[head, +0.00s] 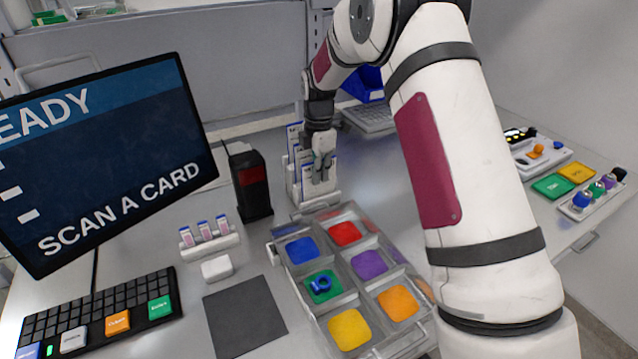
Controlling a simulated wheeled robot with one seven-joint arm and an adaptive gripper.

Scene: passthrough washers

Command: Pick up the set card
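Several white cards with blue tops (297,135) stand upright in a pale holder (318,201) towards the back of the table. I cannot read which of them is the set card. My gripper (321,172) points down at the holder, its fingers in front of the cards and covering part of the nearest one. The fingers are small and overlap the card, so I cannot tell whether they are open, or touching or gripping it.
A black scanner (250,184) with a red window stands left of the holder. A clear tray (347,293) with coloured compartments lies in front, one holding a blue ring. A small rack (210,243), monitor (100,160) and keyboard (98,312) are left. A dark mat (244,318) is bare.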

